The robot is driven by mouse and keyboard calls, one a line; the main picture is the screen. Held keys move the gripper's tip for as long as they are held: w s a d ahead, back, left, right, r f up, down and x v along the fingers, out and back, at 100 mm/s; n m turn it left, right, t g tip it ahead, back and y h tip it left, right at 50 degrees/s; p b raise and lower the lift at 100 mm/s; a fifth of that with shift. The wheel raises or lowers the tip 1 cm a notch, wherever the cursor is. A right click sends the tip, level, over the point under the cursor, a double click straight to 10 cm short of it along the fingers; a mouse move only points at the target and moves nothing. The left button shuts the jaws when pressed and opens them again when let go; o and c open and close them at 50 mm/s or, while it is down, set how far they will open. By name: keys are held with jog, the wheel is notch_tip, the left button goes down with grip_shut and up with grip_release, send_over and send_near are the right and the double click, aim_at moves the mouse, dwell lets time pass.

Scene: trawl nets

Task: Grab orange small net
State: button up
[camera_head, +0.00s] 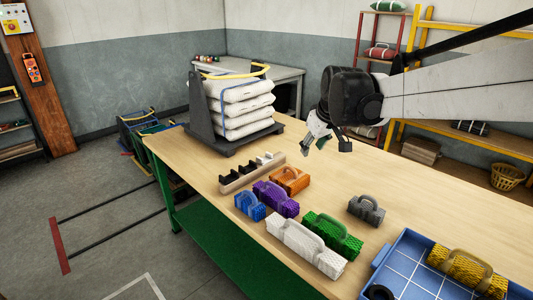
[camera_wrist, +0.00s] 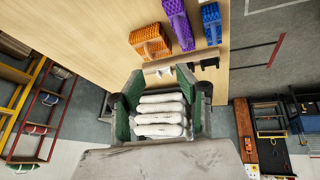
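The orange small net (camera_head: 290,179), a bundle with a handle, lies on the wooden table behind the purple net. It also shows in the wrist view (camera_wrist: 150,41) at the upper middle. My gripper (camera_head: 325,143) is open and empty above the table, up and to the right of the orange net and apart from it. In the wrist view its fingers (camera_wrist: 158,82) are spread, with the distant white sacks showing between them.
Purple (camera_head: 275,198), blue (camera_head: 250,206), white (camera_head: 306,246), green (camera_head: 333,236) and grey (camera_head: 366,210) nets lie nearby. A slotted wooden holder (camera_head: 239,181) is just left of the orange net. A stack of white sacks (camera_head: 245,105) stands behind. A blue crate (camera_head: 397,284) holds a yellow net (camera_head: 462,268).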

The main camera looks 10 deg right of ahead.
jog(key=w+f+n, duration=0.2)
jog(key=w+f, duration=0.4)
jog(key=w, duration=0.6)
jog(key=n+g, duration=0.1)
send_near(290, 168)
jog(key=x, duration=0.3)
jog(key=d+x, duration=0.1)
jog(key=x, duration=0.1)
jog(key=shift+f, duration=0.35)
jog(key=shift+w+a+x, duration=0.15)
jog(key=shift+a+x, duration=0.05)
jog(key=shift+x, duration=1.1)
jog(key=shift+w+a+x, duration=0.15)
jog(key=shift+a+x, duration=0.05)
jog(key=shift+x, duration=1.05)
jog(key=shift+r, duration=0.15)
jog(key=shift+c, duration=0.5)
grip_shut()
